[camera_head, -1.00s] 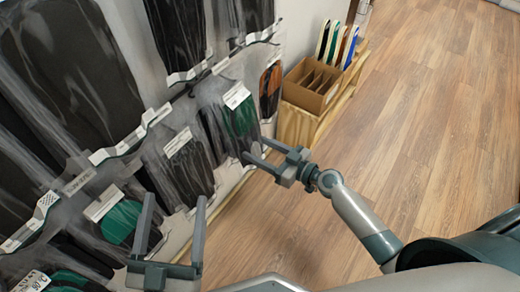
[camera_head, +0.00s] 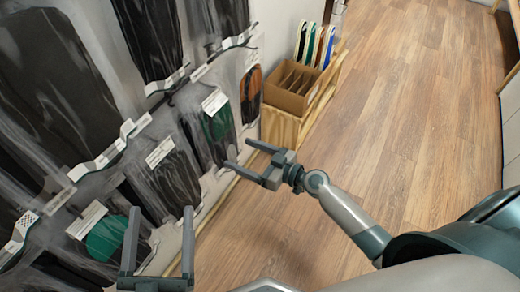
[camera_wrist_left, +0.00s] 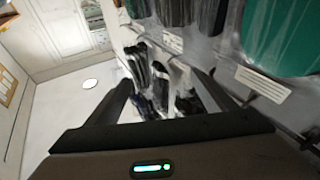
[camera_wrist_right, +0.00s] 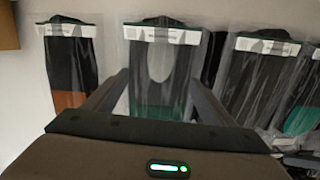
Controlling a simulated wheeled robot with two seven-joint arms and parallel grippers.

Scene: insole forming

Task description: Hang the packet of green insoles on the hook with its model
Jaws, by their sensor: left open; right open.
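Clear packets of dark insoles hang in rows on hooks with white label strips. One packet with a green part (camera_head: 217,124) hangs mid-wall in the head view; another green packet (camera_head: 106,238) hangs lower left. I cannot tell which one the task means. My right gripper (camera_head: 240,155) is open and empty, in front of and below the mid-wall green packet. In the right wrist view, a packet with a label strip (camera_wrist_right: 160,36) is ahead between the fingers. My left gripper (camera_head: 160,214) is open and empty, right of the lower green packet. A green packet (camera_wrist_left: 282,38) fills the left wrist view's upper right.
An orange and black packet (camera_head: 251,95) hangs at the row's far end. A wooden box with compartments (camera_head: 290,88) stands on a low wooden shelf (camera_head: 283,126) beyond it, with coloured upright items (camera_head: 313,45) behind. The wooden floor at right is clear.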

